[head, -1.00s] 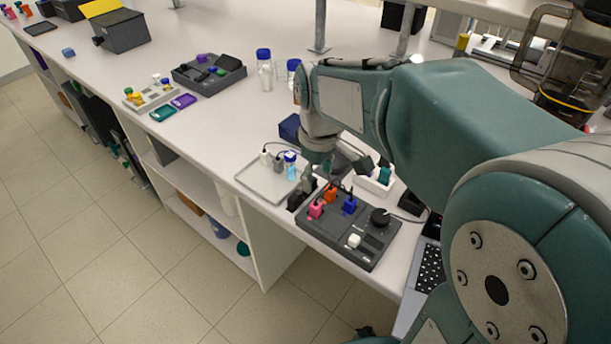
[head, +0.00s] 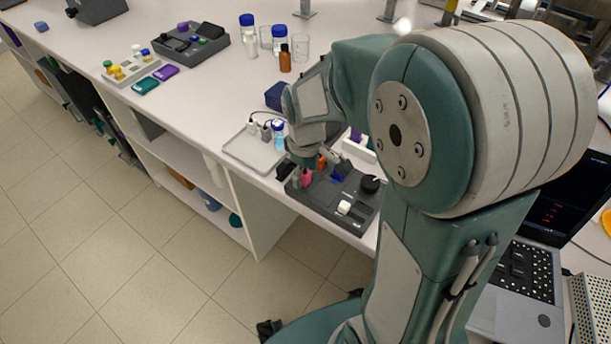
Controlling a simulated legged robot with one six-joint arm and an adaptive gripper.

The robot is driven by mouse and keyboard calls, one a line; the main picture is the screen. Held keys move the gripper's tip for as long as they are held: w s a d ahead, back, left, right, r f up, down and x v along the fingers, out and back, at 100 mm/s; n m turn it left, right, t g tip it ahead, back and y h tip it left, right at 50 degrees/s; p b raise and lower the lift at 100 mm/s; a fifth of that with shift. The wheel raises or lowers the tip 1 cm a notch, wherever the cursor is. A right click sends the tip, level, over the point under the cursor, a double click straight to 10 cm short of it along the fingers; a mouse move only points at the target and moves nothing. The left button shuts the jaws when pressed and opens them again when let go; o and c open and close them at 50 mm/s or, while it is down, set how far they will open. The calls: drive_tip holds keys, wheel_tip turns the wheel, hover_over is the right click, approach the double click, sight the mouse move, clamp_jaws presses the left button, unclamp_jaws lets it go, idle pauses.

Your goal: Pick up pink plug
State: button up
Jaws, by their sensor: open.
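The pink plug (head: 307,178) stands in the left part of a dark grey control box (head: 328,211) near the front edge of the bench. An orange plug (head: 321,162) and a blue plug (head: 337,181) are close beside it. My gripper (head: 313,172) is open, pointing down just over the plugs, with the pink plug near or between its fingers. The wrist partly hides the fingers and the back of the box, and I cannot tell whether a finger touches the pink plug.
The box also has a black knob (head: 370,184) and a white plug (head: 344,207). A grey tray (head: 250,152) with a blue-capped vial (head: 278,134) lies just left. A laptop (head: 520,285) is at right. Bottles, including an amber one (head: 285,60), stand behind.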

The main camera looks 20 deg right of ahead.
drive_tip(key=shift+a, duration=0.15)
drive_tip(key=shift+c, duration=0.9)
drive_tip(key=c, duration=0.8)
